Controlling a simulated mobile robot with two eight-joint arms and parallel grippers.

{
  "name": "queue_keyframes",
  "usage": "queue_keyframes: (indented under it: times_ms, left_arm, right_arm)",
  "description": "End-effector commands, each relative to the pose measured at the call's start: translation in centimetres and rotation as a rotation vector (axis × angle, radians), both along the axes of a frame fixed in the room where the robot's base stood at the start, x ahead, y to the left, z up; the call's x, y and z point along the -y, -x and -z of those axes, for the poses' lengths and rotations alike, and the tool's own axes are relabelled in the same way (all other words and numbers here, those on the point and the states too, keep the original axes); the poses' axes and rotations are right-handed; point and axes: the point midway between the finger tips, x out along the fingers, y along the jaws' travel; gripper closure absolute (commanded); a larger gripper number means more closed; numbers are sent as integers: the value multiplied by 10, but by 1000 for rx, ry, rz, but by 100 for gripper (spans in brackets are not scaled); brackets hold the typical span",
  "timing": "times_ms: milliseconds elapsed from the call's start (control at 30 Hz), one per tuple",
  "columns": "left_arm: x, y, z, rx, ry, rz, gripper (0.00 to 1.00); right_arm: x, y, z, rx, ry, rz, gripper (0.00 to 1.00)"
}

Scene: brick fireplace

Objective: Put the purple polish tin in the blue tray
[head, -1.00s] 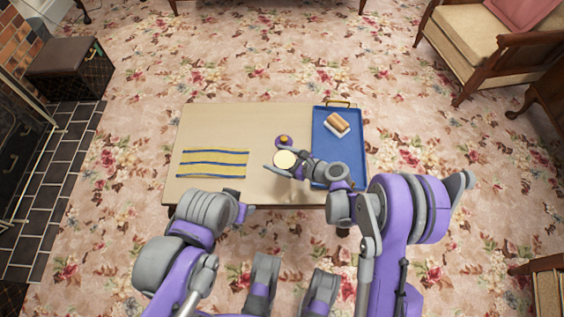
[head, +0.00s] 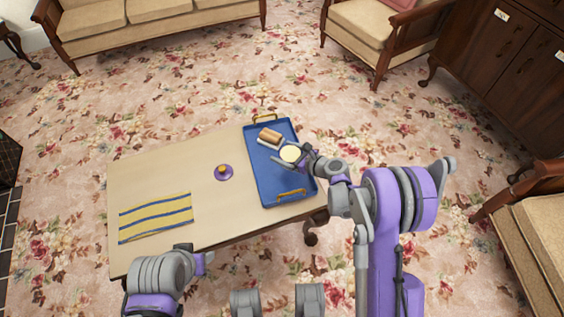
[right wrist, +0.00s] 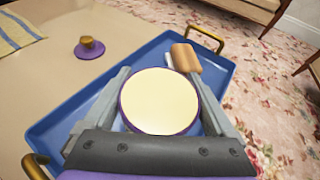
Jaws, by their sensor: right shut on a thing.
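The purple polish tin (right wrist: 160,101) has a cream top and a purple rim. My right gripper (head: 288,158) is shut on the tin (head: 290,153), with one finger on each side of it in the right wrist view. The tin is over the blue tray (head: 268,190); I cannot tell whether it touches the tray floor. The tray has brass handles and lies on the right end of the table. My left arm shows at the bottom left of the head view, but its fingers cannot be made out.
A brush (head: 270,137) with a wooden back lies in the tray's far part. A purple disc with an orange-brown knob (head: 223,173) stands on the table (head: 170,165) left of the tray. A striped yellow and blue cloth (head: 156,217) lies at the left.

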Motion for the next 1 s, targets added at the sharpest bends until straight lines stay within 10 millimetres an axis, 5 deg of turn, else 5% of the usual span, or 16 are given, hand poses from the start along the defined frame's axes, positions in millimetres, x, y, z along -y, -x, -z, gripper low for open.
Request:
queue_keyframes:
  times_ms: [500,867,900,1000]
  left_arm:
    - [0,-2,17,-5,0,0,45]
    - [0,-3,21,-6,0,0,45]
    - [0,-3,21,-6,0,0,45]
    - [0,-3,20,-6,0,0,45]
  right_arm:
    - [-1,0,60,0,-1,-2,78]
    - [-1,0,63,-1,0,-2,78]
    - [-1,1,64,-1,0,-2,8]
    - [-1,1,63,0,0,-2,0]
